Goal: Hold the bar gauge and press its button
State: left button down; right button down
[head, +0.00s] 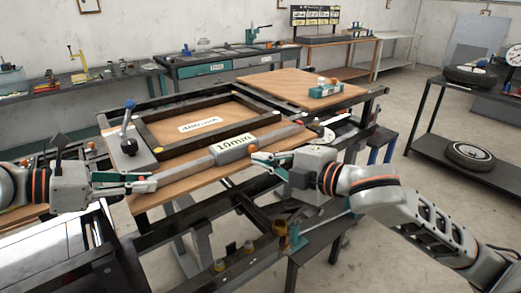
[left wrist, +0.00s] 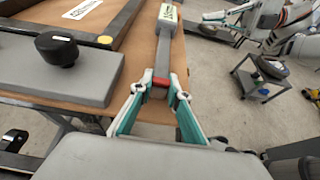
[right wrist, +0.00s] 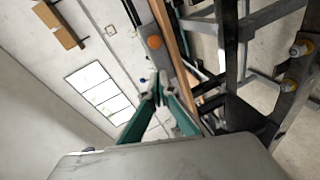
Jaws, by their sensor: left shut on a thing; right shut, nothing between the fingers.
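The bar gauge (head: 233,148) is a long grey bar with a thicker labelled block in its middle, lying over the front edge of the wooden board. Its orange button (head: 253,149) is on the block's right end, and also shows in the right wrist view (right wrist: 154,42). My left gripper (head: 152,184) is shut on the bar's near left end, by a red part (left wrist: 160,82) in the left wrist view. My right gripper (head: 256,158) is shut and empty, its tips just beside the button in the head view; contact cannot be told. It also shows in the left wrist view (left wrist: 208,19).
A dark frame (head: 150,130) with a label lies on the board behind the gauge. A grey block with a dark-knobbed lever (head: 128,145) stands at the left. A wooden panel (head: 290,85) lies behind.

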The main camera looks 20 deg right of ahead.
jog(key=s+d+r+n+g+h, duration=0.3)
jog(key=s+d+r+n+g, duration=0.1)
jog(key=n, duration=1.5)
jog(key=shift+s+d+r+g+h, duration=0.15)
jog(key=shift+d+r+g+h, duration=0.3)
jog(key=shift+d+r, duration=0.45)
jog(key=shift+f, duration=0.1)
send_near(252, 150)
jog(key=shift+s+d+f+x, duration=0.1)
jog(key=shift+d+f+x, duration=0.05)
jog(key=shift+x, duration=1)
jog(key=shift+s+d+f+x, duration=0.1)
jog(key=shift+d+x, duration=0.05)
jog(key=shift+x, duration=1)
jog(key=shift+s+d+f+x, duration=0.1)
jog(key=shift+d+f+x, duration=0.05)
jog(key=shift+x, duration=0.95)
jog(key=shift+w, duration=0.15)
